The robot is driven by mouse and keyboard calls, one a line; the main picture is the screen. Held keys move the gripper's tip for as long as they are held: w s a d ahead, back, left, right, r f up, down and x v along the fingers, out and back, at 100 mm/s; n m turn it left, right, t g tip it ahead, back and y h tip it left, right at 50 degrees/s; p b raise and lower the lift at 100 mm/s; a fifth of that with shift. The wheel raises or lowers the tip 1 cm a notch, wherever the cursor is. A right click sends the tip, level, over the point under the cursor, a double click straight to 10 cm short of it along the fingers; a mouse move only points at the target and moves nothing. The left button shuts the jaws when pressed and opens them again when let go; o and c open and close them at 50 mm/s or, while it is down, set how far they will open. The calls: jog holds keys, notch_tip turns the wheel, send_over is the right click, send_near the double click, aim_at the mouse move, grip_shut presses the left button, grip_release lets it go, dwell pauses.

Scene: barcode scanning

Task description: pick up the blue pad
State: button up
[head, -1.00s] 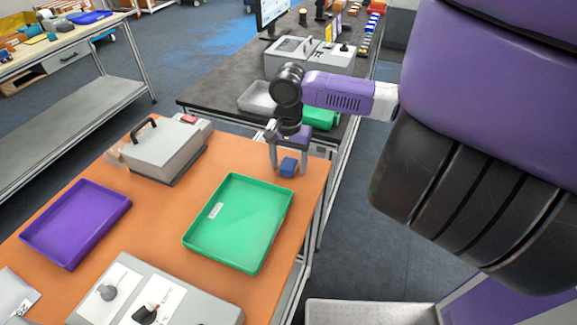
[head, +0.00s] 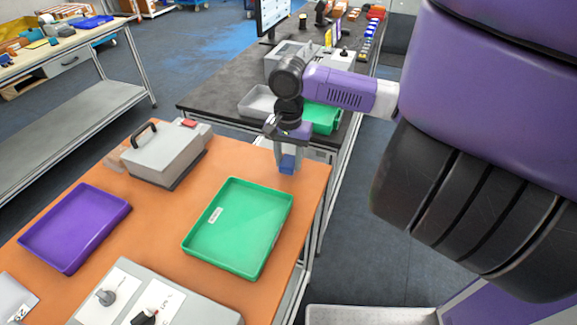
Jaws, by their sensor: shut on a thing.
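The blue pad (head: 287,164) is a small blue block near the far right corner of the orange table (head: 160,215). My gripper (head: 287,168) points down over it, with a grey finger on each side, and is shut on it. The fingers hide part of the pad's sides. I cannot tell whether the pad still touches the table.
A green tray (head: 238,264) lies just in front, and a purple tray (head: 75,259) is at the left. A grey box with a black handle (head: 165,160) stands at the back. A grey panel (head: 190,306) is at the front. A dark bench (head: 225,92) stands behind.

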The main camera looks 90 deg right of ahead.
aim_at(289, 160)
notch_tip(289, 160, up, 17)
jog(key=shift+r, duration=0.1)
